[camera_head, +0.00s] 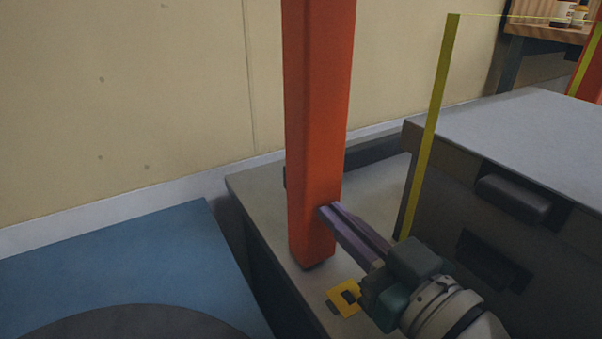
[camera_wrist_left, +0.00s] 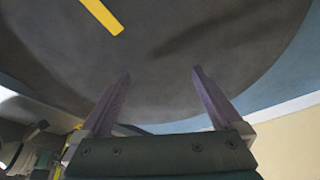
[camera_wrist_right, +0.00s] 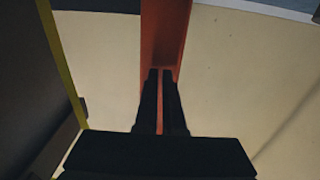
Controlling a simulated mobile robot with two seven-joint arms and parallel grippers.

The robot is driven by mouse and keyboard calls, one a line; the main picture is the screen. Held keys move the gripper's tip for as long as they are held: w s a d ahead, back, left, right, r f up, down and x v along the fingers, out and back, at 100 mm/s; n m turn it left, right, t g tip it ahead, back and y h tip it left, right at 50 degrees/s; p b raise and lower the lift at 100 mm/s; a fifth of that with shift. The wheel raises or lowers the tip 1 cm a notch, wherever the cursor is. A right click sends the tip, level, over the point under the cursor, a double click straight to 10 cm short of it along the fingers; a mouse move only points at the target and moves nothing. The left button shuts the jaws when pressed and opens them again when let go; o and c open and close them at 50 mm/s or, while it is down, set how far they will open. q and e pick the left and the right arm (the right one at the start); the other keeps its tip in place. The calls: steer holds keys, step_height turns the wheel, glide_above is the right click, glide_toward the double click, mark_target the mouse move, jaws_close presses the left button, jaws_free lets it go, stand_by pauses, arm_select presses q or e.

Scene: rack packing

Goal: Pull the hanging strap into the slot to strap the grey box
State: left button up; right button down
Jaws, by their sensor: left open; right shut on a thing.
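The grey box (camera_head: 520,130) stands at the right in the head view. A thin yellow strap (camera_head: 428,120) hangs beside its near left corner. Its lower end passes close to my right gripper (camera_head: 328,211). That gripper reaches in from the lower right, its fingertips at an orange-red post (camera_head: 320,120). Its fingers are nearly together. I cannot make out what is between them; in the right wrist view the strap (camera_wrist_right: 62,65) runs beside them. A yellow square frame with a dark opening (camera_head: 345,290) lies below; whether this is the slot is unclear. My left gripper (camera_wrist_left: 161,72) is open and empty.
A grey platform (camera_head: 262,205) lies under the post and beside the box. A blue surface (camera_head: 120,265) with a dark round area is at lower left. A beige wall (camera_head: 130,90) stands behind. A wooden shelf (camera_head: 550,32) with small bottles is at far right.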

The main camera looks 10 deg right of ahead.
steer(key=c, duration=1)
jaws_free()
arm_select(q)
steer(key=shift+r, duration=0.2)
step_height(320, 180, up, 2)
steer(key=shift+r+p, duration=0.1)
steer(key=shift+p, duration=1.1)
arm_select(e)
steer(key=v, duration=1)
steer(key=shift+r, duration=0.1)
